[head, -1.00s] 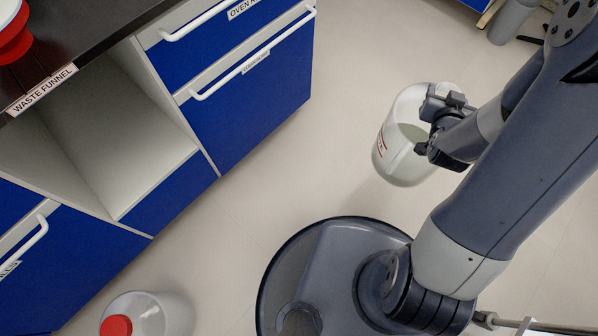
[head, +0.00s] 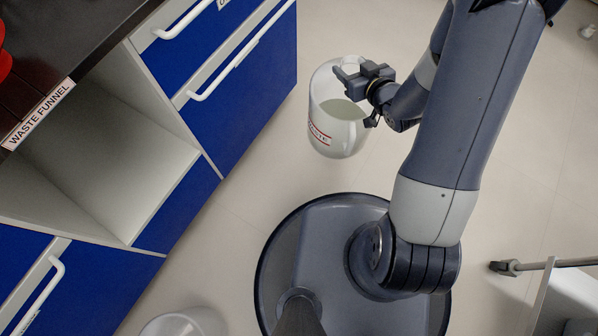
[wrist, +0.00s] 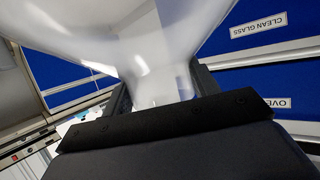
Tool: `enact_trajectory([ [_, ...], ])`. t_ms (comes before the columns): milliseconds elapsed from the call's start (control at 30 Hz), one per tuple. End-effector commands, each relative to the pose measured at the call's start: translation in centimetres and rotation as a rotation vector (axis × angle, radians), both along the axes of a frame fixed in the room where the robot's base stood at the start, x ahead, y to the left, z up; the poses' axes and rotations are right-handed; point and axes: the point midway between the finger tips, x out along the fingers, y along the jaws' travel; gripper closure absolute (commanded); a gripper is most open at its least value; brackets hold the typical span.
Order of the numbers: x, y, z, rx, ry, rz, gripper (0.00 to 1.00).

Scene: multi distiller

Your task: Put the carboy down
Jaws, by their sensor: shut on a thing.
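The carboy (head: 338,124) is a translucent white jug with a red-marked label and some liquid inside. My gripper (head: 362,82) is shut on its neck and holds it in front of the blue cabinets; I cannot tell its exact height above the floor. In the wrist view the carboy's clear neck and shoulder (wrist: 150,45) fill the top middle, with the dark fingers of my gripper (wrist: 158,98) on either side of the neck.
A blue and white cabinet (head: 235,110) with an open empty bay (head: 120,180) stands at left under a dark counter labelled WASTE FUNNEL (head: 38,112). Another pale container (head: 185,322) stands at the bottom edge. A wheeled cart (head: 570,290) is at lower right. Floor between is clear.

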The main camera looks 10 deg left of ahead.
Motion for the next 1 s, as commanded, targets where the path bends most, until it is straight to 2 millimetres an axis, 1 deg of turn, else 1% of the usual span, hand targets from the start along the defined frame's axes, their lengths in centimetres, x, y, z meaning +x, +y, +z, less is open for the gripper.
enact_trajectory([
  [33, -0.1, 0.9, -0.5, 0.005, -0.011, 0.05, 1.0],
  [100, -0.6, 2.2, -1.5, 0.007, -0.011, 0.123, 1.0],
  [267, -2.4, 5.0, -3.8, 0.006, -0.009, 0.297, 1.0],
  [367, -3.8, 6.5, -5.2, 0.007, -0.009, 0.409, 1.0],
  [500, -6.1, 8.5, -7.3, 0.007, -0.008, 0.571, 1.0],
  [600, -7.9, 9.6, -8.7, 0.007, -0.007, 0.681, 1.0],
  [800, -11.1, 10.8, -10.8, 0.007, -0.006, 0.86, 1.0],
  [1000, -12.9, 11.3, -11.9, 0.008, -0.008, 0.958, 1.0],
])
